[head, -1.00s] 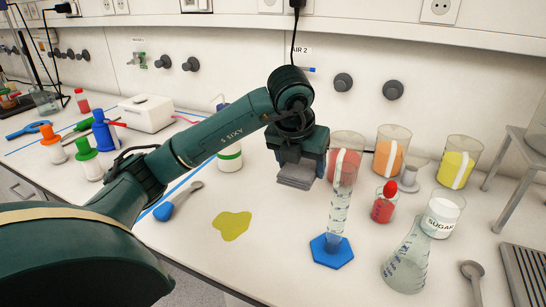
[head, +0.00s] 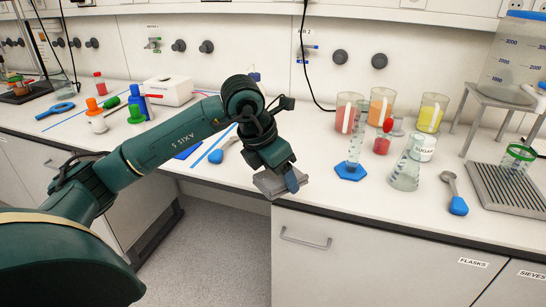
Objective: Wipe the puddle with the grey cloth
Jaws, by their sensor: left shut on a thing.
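My left gripper (head: 283,172) is shut on the grey cloth (head: 270,185), a flat folded pad. In the head view the cloth overlaps the counter's front edge, left of the measuring cylinder (head: 354,145) with the blue base. I cannot tell whether the cloth touches the counter. The yellow puddle does not show now; the gripper and cloth cover part of the counter where it may be. My right gripper is not in view.
A blue-handled spoon (head: 225,150) lies left of the gripper. A conical flask (head: 406,168), a sugar beaker (head: 424,146) and juice jugs (head: 383,107) stand to the right. A drip rack (head: 503,190) is at far right. Drawers (head: 350,255) lie below the front edge.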

